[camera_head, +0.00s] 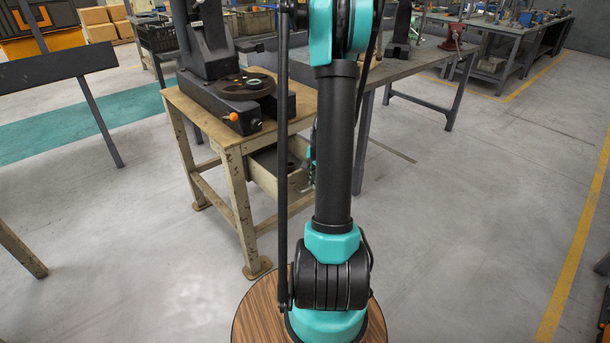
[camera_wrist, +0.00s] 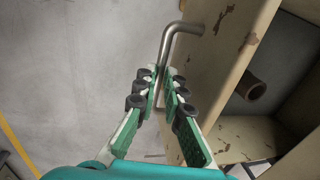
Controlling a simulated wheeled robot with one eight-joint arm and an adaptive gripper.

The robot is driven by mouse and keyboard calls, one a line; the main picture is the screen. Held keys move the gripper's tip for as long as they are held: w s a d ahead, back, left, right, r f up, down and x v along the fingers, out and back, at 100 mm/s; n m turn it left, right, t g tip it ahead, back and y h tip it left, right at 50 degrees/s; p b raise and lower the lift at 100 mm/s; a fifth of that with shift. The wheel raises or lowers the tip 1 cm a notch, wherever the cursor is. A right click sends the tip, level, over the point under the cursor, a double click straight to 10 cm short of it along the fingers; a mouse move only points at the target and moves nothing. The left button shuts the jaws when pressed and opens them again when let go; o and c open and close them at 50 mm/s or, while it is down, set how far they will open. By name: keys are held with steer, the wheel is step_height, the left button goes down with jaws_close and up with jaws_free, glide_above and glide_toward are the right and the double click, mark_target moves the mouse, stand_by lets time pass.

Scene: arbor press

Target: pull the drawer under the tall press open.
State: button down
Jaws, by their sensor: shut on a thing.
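The tall dark press (camera_head: 213,70) stands on a worn cream table (camera_head: 238,140) in the head view. The drawer (camera_head: 268,181) under it stands partly out, its inside showing. In the wrist view the drawer front (camera_wrist: 212,62) has chipped cream paint and a bent metal bar handle (camera_wrist: 181,29). My gripper (camera_wrist: 164,78) is shut on the handle, its green fingers on either side of the bar. In the head view my arm hides most of the gripper and the drawer's right end.
A brown cylindrical part (camera_wrist: 252,86) lies inside the drawer. A grey workbench (camera_head: 395,70) stands behind my arm to the right. The floor (camera_head: 450,220) in front of the drawer and to the right is clear.

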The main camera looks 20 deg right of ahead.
steer(key=shift+s+d, duration=0.2)
steer(key=shift+s, duration=0.3)
steer(key=shift+s+d, duration=0.15)
steer(key=shift+s, duration=0.35)
steer(key=c, duration=1.6)
jaws_free()
step_height(320, 180, up, 12)
steer(key=s, duration=0.2)
steer(key=shift+d, duration=0.35)
steer(key=shift+s+a+f, duration=0.1)
steer(key=s+a+f+n+t, duration=0.1)
steer(key=s+a+n, duration=0.6)
steer(key=a, duration=0.3)
steer(key=s+a+f+n+t, duration=0.1)
steer(key=s+a+f+n, duration=0.1)
steer(key=s+a+n, duration=0.5)
steer(key=s+a, duration=0.1)
steer(key=a, duration=0.1)
steer(key=shift+s+a+n+h, duration=0.25)
steer(key=shift+a+n+h, duration=0.05)
steer(key=shift+a, duration=0.1)
